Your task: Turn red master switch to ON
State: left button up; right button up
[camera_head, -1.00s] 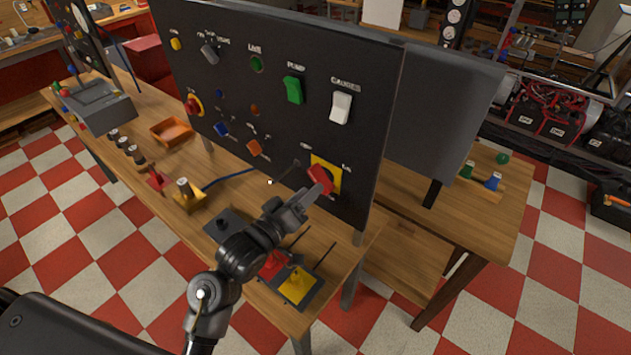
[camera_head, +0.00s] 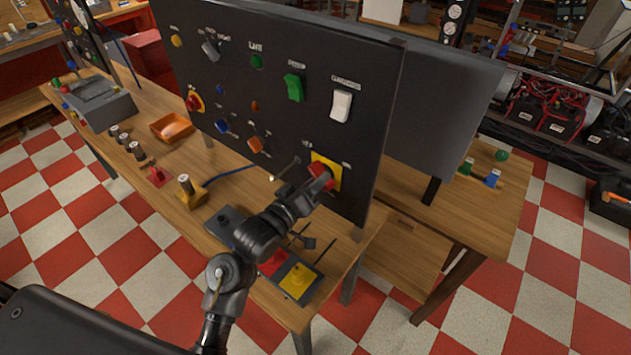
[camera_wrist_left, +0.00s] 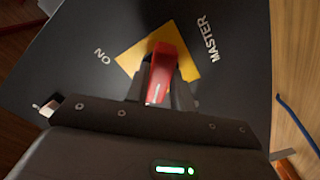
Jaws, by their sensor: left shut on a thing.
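The red master switch (camera_head: 318,176) sits on a yellow square plate (camera_head: 334,170) at the lower right of the black panel (camera_head: 280,75). In the left wrist view its red handle (camera_wrist_left: 162,72) stands between the fingers over the yellow plate (camera_wrist_left: 133,58), with the word MASTER at right and ON at left. The handle does not point at the ON label. My left gripper (camera_wrist_left: 162,84) is shut on the handle, one finger on each side. In the head view the gripper (camera_head: 312,188) partly hides the switch. My right gripper is in neither view.
The panel also bears a white rocker (camera_head: 341,106), a green rocker (camera_head: 293,87) and several small knobs. The wooden table (camera_head: 228,180) in front holds an orange tray (camera_head: 171,127), a yellow joystick block (camera_head: 190,192) and a dark plate with red and yellow parts (camera_head: 297,280).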

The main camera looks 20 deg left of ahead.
pick_arm(q)
jog(key=shift+m, duration=0.4)
jog(key=m+p, duration=0.3)
jog(key=m, duration=1.3)
jog(key=shift+w+a+m, duration=0.1)
jog(key=shift+a+m, duration=0.05)
jog(key=shift+m, duration=0.55)
jog(key=o, duration=1)
